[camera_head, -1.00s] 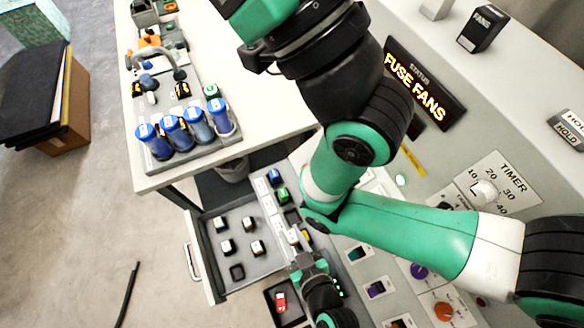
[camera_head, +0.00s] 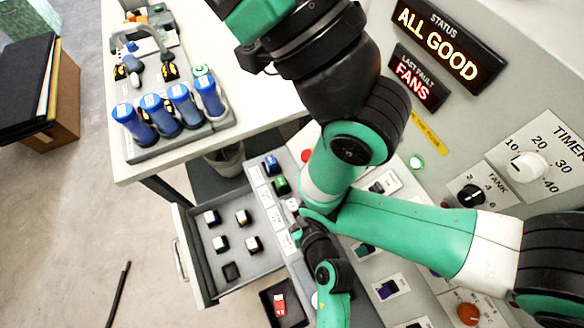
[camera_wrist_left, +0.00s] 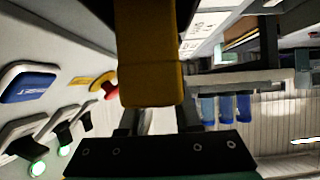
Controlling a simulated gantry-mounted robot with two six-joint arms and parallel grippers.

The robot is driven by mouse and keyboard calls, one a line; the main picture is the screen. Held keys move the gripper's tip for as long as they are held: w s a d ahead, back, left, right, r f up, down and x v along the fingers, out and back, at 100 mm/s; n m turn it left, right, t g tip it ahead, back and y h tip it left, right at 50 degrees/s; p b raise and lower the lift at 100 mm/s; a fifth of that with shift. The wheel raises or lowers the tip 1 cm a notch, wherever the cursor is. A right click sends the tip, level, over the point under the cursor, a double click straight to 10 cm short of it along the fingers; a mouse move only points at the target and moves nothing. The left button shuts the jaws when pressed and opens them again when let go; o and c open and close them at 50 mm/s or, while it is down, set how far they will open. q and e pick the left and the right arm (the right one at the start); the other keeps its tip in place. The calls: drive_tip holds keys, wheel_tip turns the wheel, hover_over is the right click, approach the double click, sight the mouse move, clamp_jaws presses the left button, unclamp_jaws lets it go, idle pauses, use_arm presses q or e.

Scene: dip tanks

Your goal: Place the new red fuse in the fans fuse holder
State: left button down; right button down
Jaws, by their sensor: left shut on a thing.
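A red fuse-like piece (camera_head: 280,304) with white on it lies in a black tray (camera_head: 267,296) at the bottom of the head view. A row of holders beside the open drawer carries a blue piece (camera_head: 270,165), a green piece (camera_head: 281,185) and a whitish piece (camera_head: 292,204). My left gripper (camera_head: 303,222) is at the lower part of this row, partly hidden by my green arm link. In the left wrist view a yellow block (camera_wrist_left: 150,55) fills the space between the fingers, and the gripper is shut on it. The fans fuse holder cannot be made out.
The status display (camera_head: 440,38) reads "ALL GOOD"; the one below (camera_head: 414,78) reads "LAST FAULT FANS". An open drawer (camera_head: 200,283) holds several dark blocks. Blue-capped bottles (camera_head: 133,122) stand on the white table. Knobs and switches crowd the sloping panel.

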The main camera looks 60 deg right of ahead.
use_arm(q)
drive_tip(key=shift+r, duration=0.1)
drive_tip(key=shift+f, duration=0.2)
drive_tip(key=c, duration=0.6)
unclamp_jaws()
drive_tip(key=shift+r, duration=0.1)
